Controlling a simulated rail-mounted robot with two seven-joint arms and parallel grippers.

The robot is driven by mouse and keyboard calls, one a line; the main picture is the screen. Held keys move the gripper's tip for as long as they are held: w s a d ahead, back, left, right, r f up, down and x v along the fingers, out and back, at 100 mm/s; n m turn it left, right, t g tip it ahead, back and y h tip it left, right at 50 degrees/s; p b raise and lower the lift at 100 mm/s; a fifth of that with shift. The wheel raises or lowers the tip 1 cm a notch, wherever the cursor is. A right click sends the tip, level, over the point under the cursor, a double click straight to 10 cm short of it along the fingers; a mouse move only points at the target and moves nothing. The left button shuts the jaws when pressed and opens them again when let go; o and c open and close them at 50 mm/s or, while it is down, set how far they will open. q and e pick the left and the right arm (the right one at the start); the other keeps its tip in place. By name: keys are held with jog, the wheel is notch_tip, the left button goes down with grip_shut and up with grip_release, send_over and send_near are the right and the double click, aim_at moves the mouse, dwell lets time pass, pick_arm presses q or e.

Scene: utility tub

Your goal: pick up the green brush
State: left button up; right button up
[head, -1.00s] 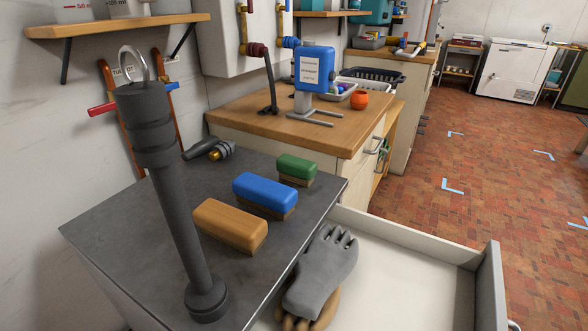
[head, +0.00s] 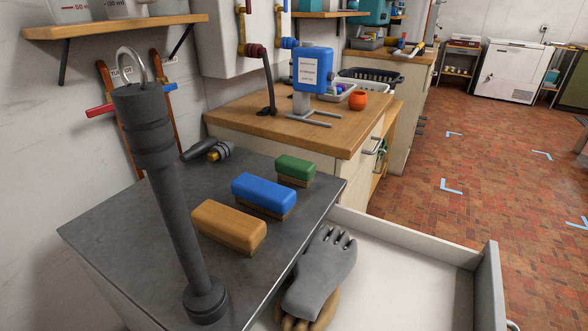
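The green brush (head: 295,169) lies on the dark grey countertop (head: 120,226), near its far right corner by the wooden counter. It has a green top and a brown bristle underside. A blue brush (head: 264,194) lies just in front of it, and an orange-brown brush (head: 229,226) lies nearer still, the three in a diagonal row. Nothing covers the green brush. Neither of my grippers shows in the head view.
A dark upright post (head: 176,226) stands on the countertop at left. A black nozzle (head: 209,151) lies behind the brushes. A blue detergent dispenser (head: 312,70) stands on the wooden counter (head: 270,126).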

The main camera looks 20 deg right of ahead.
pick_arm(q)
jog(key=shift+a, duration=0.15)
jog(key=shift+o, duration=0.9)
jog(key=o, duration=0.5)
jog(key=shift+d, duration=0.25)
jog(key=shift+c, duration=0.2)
